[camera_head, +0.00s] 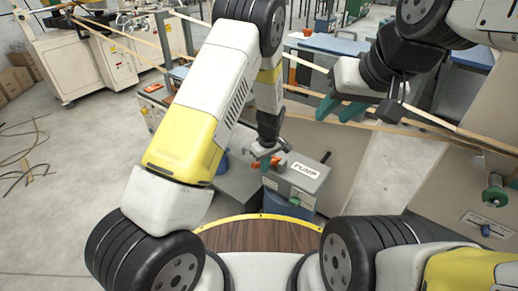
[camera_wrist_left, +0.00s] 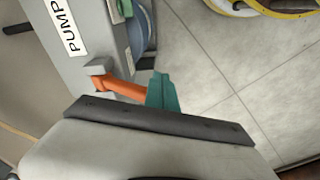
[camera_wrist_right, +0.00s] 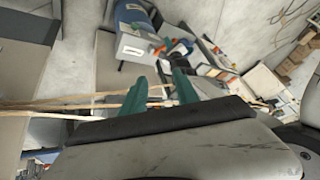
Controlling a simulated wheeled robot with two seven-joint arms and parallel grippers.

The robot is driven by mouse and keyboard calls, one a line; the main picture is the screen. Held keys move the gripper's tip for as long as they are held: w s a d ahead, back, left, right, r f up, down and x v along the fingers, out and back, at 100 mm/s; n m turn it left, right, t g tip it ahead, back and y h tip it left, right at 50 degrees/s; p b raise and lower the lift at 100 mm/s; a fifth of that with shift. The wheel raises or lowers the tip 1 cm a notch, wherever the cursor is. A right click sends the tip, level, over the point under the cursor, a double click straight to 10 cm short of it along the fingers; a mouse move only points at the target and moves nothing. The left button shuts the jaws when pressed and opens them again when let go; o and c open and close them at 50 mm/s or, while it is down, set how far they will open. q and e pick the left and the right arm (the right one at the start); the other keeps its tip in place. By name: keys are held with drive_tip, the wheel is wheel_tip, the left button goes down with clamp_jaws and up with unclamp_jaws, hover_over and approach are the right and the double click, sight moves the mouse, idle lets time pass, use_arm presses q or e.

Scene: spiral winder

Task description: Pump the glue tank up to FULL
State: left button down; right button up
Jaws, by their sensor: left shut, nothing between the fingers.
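A grey pump box (camera_head: 300,178) labelled PUMP stands in the middle of the head view. The box also shows in the left wrist view (camera_wrist_left: 92,62) and in the right wrist view (camera_wrist_right: 133,47). An orange handle (camera_wrist_left: 122,88) sticks out of its side. My left gripper (camera_head: 265,163) is shut and empty. Its teal fingertips (camera_wrist_left: 163,93) are at the handle's outer end; I cannot tell whether they touch it. A blue cylinder (camera_wrist_right: 128,14) is beside the box, partly hidden. My right gripper (camera_head: 341,108) is open and empty, in the air beyond the box. No FULL mark is legible.
Pale strips (camera_head: 330,122) run across the space behind the pump box, close to my right gripper. A beige panel with a green spool (camera_head: 495,190) stands at the right. White machines (camera_head: 85,60) stand at the back left. The floor at the left is mostly clear, with a loose cable (camera_head: 25,160).

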use_arm(q)
drive_tip(key=r, duration=0.5)
drive_tip(key=shift+s+d+r, duration=0.1)
drive_tip(key=shift+s+r, duration=0.05)
drive_tip(key=shift+s, duration=0.1)
